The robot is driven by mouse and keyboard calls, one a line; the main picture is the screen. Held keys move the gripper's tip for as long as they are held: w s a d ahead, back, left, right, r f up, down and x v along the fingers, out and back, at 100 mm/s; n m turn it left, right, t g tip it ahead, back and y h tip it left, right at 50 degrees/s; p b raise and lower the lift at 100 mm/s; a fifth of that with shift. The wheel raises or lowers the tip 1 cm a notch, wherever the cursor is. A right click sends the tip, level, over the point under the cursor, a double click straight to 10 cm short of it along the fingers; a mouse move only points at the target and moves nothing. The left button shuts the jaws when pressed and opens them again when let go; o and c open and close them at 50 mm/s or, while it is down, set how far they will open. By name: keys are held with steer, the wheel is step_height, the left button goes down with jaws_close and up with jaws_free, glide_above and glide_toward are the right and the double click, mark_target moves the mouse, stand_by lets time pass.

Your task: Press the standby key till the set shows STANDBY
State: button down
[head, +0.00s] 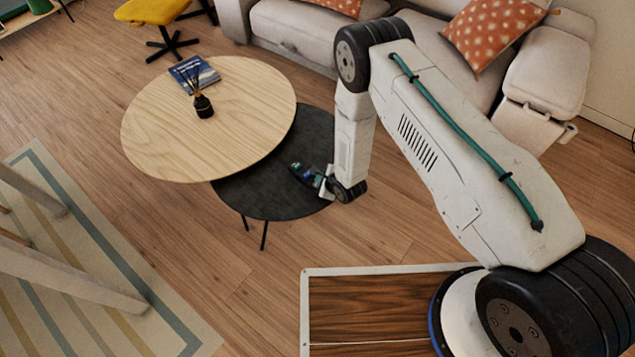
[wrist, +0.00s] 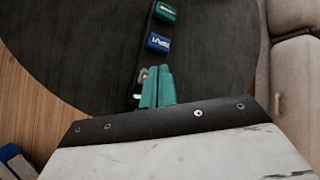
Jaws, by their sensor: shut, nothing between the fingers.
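A narrow dark strip lies on the black round table (wrist: 80,45). In the wrist view it carries a green block (wrist: 165,12) and a blue block (wrist: 158,43) with white lettering too small to read surely. A pale rounded part (wrist: 142,75) shows beside my fingers, partly hidden. I cannot tell which of these, if any, is the standby key, nor read a STANDBY sign. My gripper (wrist: 160,72) has teal fingers closed together, empty, over the near end of the strip; contact cannot be told. In the head view my gripper (head: 306,176) is low over the black table.
A higher pale wooden round table (head: 240,95) overlaps the black one and holds a book (head: 195,74) and a dark reed bottle (head: 203,105). A light sofa (head: 290,30) stands behind, with a cushion (head: 492,32). A striped rug (head: 95,255) lies at left; open floor is in front.

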steer(key=shift+r, duration=0.3)
steer(key=shift+r, duration=2.5)
